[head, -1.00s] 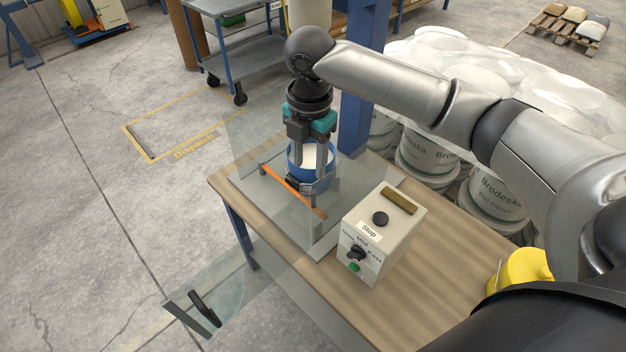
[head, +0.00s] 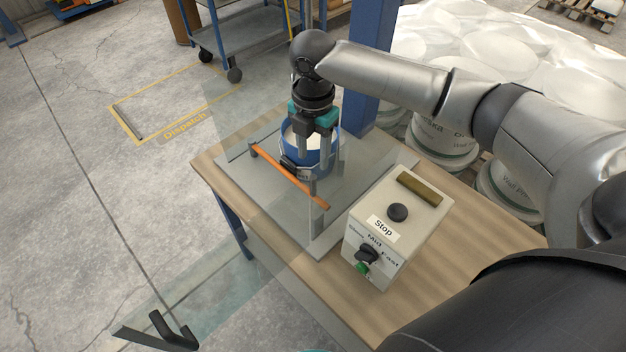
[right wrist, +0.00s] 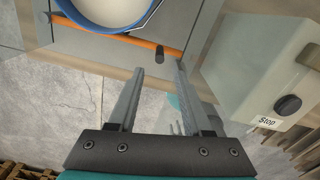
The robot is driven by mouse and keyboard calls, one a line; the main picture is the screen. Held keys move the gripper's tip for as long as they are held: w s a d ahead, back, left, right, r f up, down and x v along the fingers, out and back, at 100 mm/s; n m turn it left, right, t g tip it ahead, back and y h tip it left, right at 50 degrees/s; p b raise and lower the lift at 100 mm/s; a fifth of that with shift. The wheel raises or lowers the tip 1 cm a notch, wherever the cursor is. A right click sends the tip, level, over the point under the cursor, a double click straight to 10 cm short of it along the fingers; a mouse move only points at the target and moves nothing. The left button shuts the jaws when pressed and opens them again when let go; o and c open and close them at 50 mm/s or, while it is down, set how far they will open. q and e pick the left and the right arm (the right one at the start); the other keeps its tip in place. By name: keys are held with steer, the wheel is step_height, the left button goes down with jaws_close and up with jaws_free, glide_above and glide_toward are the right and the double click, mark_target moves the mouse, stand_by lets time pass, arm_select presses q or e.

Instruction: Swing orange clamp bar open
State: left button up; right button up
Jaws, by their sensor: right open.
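The orange clamp bar (head: 285,172) lies diagonally across the front of a blue bucket (head: 291,153) with white contents, above a grey plate. My right gripper (head: 312,172) points down at the bucket's front side, close to the bar. In the right wrist view the bar (right wrist: 112,36) runs across the top, in front of the bucket (right wrist: 70,15). A dark peg (right wrist: 160,54) stands at the bar near its right end. The open fingers (right wrist: 160,67) point towards this peg, with nothing visibly held; contact cannot be told. My left gripper does not show clearly.
Transparent guard panels surround the plate (head: 325,240). A glass door with a dark handle (head: 172,330) stands at lower left. A beige control box (head: 402,222) with a Stop button stands right of the plate. The wooden table (head: 440,265) has bare room at right.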

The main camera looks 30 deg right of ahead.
step_height(320, 180, down, 9)
steer(key=shift+r+b, duration=0.1)
steer(key=shift+b, duration=0.8)
jaws_close()
stand_by(0.8)
